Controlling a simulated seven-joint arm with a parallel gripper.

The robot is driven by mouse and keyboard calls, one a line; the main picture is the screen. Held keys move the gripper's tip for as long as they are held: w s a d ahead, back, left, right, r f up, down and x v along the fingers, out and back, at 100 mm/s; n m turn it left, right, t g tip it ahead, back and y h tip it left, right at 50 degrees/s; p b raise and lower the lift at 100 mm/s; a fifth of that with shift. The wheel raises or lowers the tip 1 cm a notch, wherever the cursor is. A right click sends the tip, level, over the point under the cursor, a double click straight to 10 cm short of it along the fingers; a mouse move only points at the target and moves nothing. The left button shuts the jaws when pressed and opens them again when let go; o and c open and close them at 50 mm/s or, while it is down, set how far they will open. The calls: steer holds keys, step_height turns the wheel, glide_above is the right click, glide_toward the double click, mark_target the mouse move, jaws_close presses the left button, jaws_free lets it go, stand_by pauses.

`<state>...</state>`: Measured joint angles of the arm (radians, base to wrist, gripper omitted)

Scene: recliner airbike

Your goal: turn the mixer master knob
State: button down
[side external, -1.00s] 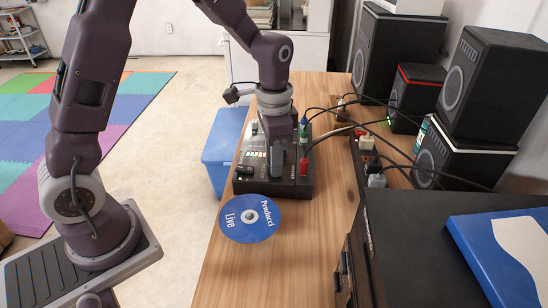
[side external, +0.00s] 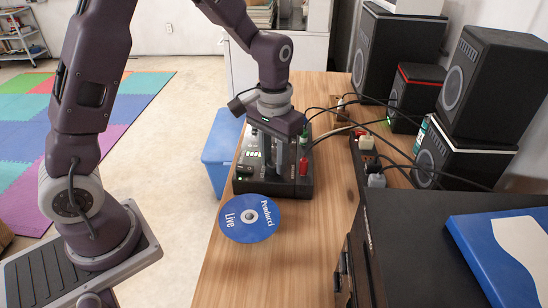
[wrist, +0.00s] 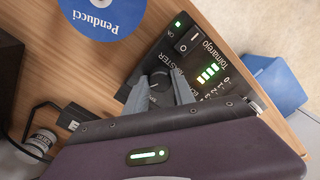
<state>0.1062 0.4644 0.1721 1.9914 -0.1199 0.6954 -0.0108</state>
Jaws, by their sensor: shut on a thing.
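The mixer (side external: 270,188) is a dark box on the wooden table, with cables plugged in at its right side. In the wrist view its panel (wrist: 213,45) shows a power switch, a row of lit level lights and the word MASTER. The dark round master knob (wrist: 160,78) sits beside that word. My gripper (wrist: 160,92) points down at the panel with one finger on each side of the knob, shut on it. In the side view my gripper (side external: 287,172) stands over the mixer and hides the knob.
A blue disc (side external: 249,219) lies on the table in front of the mixer. A power strip (side external: 366,160), cables and black speakers (side external: 487,80) stand to the right. A blue bin (side external: 220,150) is left of the table.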

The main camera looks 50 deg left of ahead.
mark_target(274, 163)
stand_by(0.3)
steer(key=c, duration=1.1)
jaws_free()
steer(key=shift+o, duration=0.2)
step_height(274, 163, up, 7)
steer(key=shift+r, duration=0.1)
